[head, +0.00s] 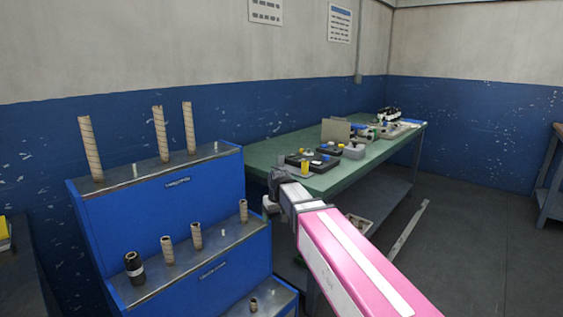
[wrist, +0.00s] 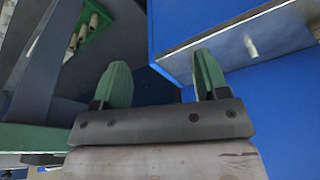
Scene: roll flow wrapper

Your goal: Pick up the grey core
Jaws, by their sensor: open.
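Several cores stand upright on the blue stepped rack. The darkest core (head: 134,268), black-grey with a pale band, stands at the left end of the middle step. The others look tan or brown, and I cannot tell for certain which one is the grey core. My gripper (head: 270,192) is in front of the green table's near end, to the right of the rack and apart from the cores. In the wrist view its two green fingers (wrist: 162,78) are spread with nothing between them. A pale peg or core (wrist: 251,47) shows on a metal-topped step there.
Three tall tan tubes (head: 160,134) stand on the rack's top step. The green table (head: 349,176) carries trays and parts. Open floor (head: 470,230) lies at right.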

